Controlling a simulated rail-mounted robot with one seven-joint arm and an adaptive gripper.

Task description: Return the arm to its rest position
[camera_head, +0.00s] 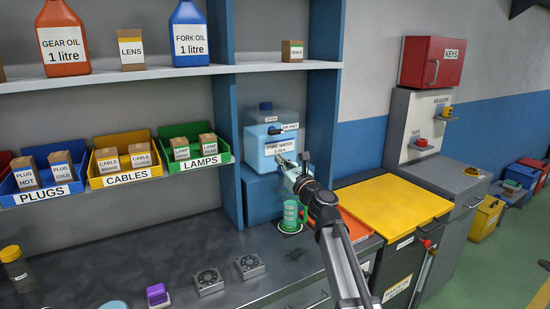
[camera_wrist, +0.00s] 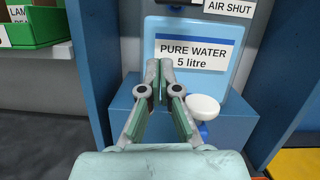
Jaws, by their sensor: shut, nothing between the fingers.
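My gripper (camera_head: 294,161) is shut and empty, at the end of my arm reaching up from the lower right. It is in front of the pale blue water container labelled PURE WATER (camera_head: 268,130). In the wrist view my gripper's fingertips (camera_wrist: 169,66) overlap the container's lower front (camera_wrist: 225,80). I cannot tell whether they touch it. A white round knob (camera_wrist: 203,107) on a blue tap is just right of the fingers.
The container stands on a blue block (camera_head: 262,198) in a bay between blue uprights. A shelf with bins holds CABLES (camera_head: 125,177) boxes at left. Two fans (camera_head: 249,265) and a purple item (camera_head: 157,294) lie on the counter. A yellow-topped cabinet (camera_head: 392,203) stands right.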

